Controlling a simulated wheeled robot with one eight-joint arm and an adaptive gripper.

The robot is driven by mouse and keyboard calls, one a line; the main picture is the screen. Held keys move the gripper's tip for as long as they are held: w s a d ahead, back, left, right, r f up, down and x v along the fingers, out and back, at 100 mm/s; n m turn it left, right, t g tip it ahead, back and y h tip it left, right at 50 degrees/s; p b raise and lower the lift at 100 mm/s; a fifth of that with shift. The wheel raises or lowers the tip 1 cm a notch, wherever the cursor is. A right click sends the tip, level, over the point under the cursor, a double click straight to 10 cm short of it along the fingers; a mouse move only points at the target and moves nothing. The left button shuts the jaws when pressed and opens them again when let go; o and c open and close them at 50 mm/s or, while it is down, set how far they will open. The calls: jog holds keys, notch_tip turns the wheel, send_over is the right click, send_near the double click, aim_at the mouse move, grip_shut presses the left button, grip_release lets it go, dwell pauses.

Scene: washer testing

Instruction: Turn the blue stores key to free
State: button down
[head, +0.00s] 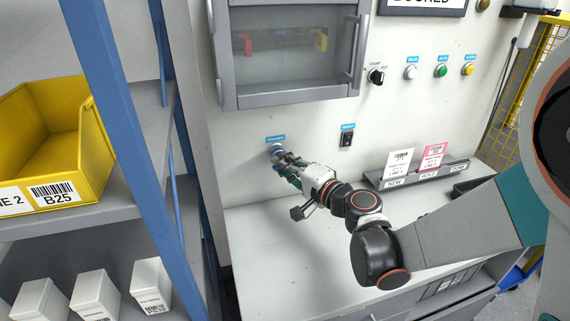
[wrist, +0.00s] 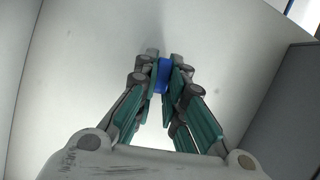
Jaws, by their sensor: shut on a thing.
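The blue stores key (wrist: 164,74) sits between my fingertips in the wrist view, against the pale panel. My gripper (wrist: 162,80) is shut on it, one finger on each side. In the head view my gripper (head: 279,156) reaches the panel just under a small blue label (head: 275,138). The fingers hide most of the key there, so its turned position and any free mark cannot be read.
Right of my gripper are a black rocker switch (head: 347,137) and a card rack (head: 415,174). A pump knob (head: 376,76) and several push buttons are higher up. A glass-fronted cabinet (head: 295,55) hangs above. Blue-posted shelving (head: 130,130) stands left; the white counter (head: 260,225) below is clear.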

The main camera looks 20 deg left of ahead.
jog(key=shift+m+y, duration=0.3)
jog(key=shift+m, duration=0.7)
jog(key=c, duration=1.6)
grip_release()
jog(key=s+d+n+g+h, duration=0.1)
jog(key=s+d+n+h, duration=0.1)
jog(key=s+d+h, duration=0.3)
jog(key=s+d+n+g+h, duration=0.1)
jog(key=s+d+h, duration=0.3)
jog(key=s+d, duration=0.6)
jog(key=s+d+n+g+h, duration=0.1)
jog(key=s+d+n+h, duration=0.3)
jog(key=d, duration=1.7)
jog(key=shift+s+d+f+h, duration=0.15)
jog(key=shift+s+h, duration=0.1)
jog(key=shift+s, duration=0.55)
jog(key=shift+s+d+f+h, duration=0.1)
jog(key=shift+s+h, duration=0.2)
jog(key=shift+s, duration=0.45)
jog(key=shift+s+d+f+h, duration=0.15)
jog(key=shift+s+h, duration=0.1)
jog(key=shift+s, duration=0.55)
jog(key=shift+a, duration=0.1)
